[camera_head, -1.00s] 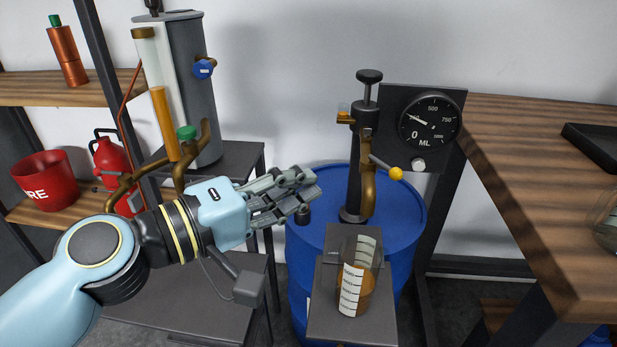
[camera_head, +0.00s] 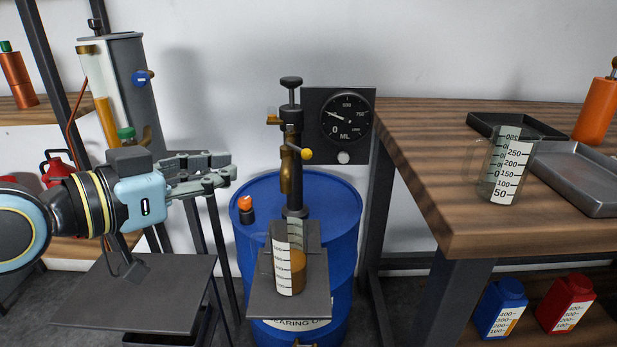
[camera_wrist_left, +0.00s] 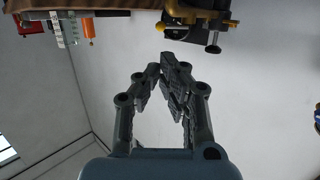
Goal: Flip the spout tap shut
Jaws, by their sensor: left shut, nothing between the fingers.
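The spout tap is a short lever with a yellow ball (camera_head: 306,154) on the brass spout (camera_head: 286,172) of the black dispensing pump (camera_head: 294,125). In the head view the lever slants down to the right from the spout. A beaker (camera_head: 283,262) with amber liquid stands on a small stand below the spout. My left gripper (camera_head: 230,170) is shut and empty, left of the spout and clear of it. In the left wrist view its fingertips (camera_wrist_left: 168,65) are together, with the pump seen beyond at the top. My right gripper is not in view.
The pump stands on a blue drum (camera_head: 346,215), with a round gauge (camera_head: 346,116) to its right. An orange-capped item (camera_head: 246,213) sits on the drum's left. A wooden table (camera_head: 425,180) with an empty beaker (camera_head: 505,170) and trays is at the right.

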